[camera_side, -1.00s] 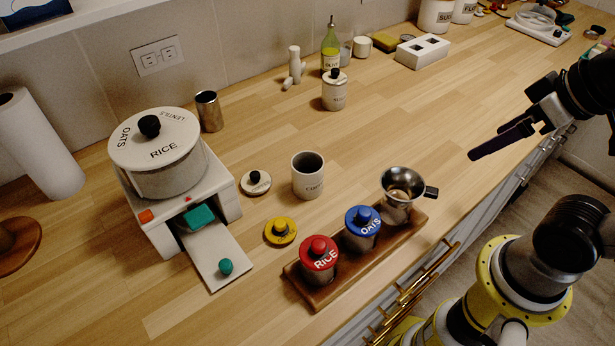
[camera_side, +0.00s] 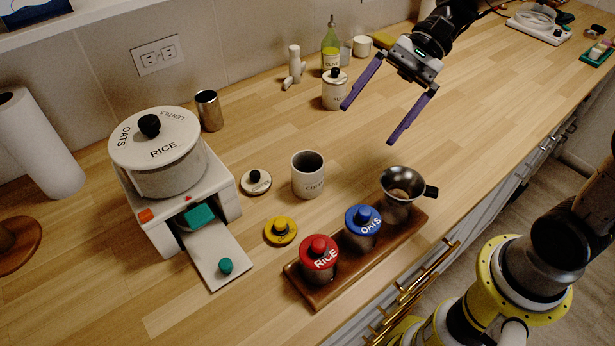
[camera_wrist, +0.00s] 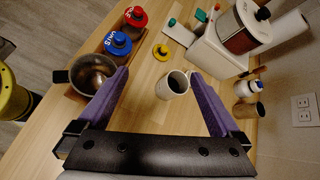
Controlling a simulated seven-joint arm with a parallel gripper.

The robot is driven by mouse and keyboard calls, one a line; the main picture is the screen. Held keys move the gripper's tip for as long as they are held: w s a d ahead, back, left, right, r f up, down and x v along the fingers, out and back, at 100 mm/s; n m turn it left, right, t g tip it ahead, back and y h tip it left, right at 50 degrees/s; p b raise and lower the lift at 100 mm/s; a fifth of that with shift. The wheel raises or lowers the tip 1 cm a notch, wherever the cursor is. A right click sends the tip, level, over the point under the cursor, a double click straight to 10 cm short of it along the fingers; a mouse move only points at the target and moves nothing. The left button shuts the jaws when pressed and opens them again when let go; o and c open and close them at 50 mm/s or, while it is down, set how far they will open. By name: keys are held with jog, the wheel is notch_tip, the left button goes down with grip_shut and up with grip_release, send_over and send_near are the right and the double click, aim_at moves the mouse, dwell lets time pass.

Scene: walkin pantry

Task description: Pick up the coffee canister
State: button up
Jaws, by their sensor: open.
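The coffee canister (camera_side: 308,178) is a white, open-topped cup with dark lettering, upright on the wooden counter. A white lid with a black knob (camera_side: 256,181) lies just left of it. My gripper (camera_side: 368,125) is open and empty, with long purple fingers, above the counter up and to the right of the canister. In the wrist view the canister (camera_wrist: 170,86) shows beyond and between the spread fingertips of my gripper (camera_wrist: 158,73), apart from them.
A wooden tray (camera_side: 316,297) holds a red-lidded rice jar (camera_side: 320,262), a blue-lidded oats jar (camera_side: 362,230) and a steel cup (camera_side: 398,205). A yellow lid (camera_side: 281,231) lies near the canister. A dispenser (camera_side: 160,165) stands left. A lidded white canister (camera_side: 334,92) stands behind.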

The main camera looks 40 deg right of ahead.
aim_at(296, 191)
jog(key=w+d+f+m+y, duration=0.1)
jog(key=w+f, duration=0.1)
jog(key=f, duration=0.1)
jog(key=w+d+f+m+y, duration=0.1)
jog(key=w+f+m, duration=0.1)
jog(key=f, duration=0.2)
jog(key=w+d+f+m, duration=0.2)
jog(key=w+f, duration=0.1)
jog(key=shift+f+y, duration=0.35)
jog(key=shift+y, duration=0.05)
jog(key=shift+f, duration=0.35)
jog(key=x, duration=1.3)
jog(key=shift+w+a, duration=0.1)
jog(key=shift+a, duration=0.1)
grip_shut()
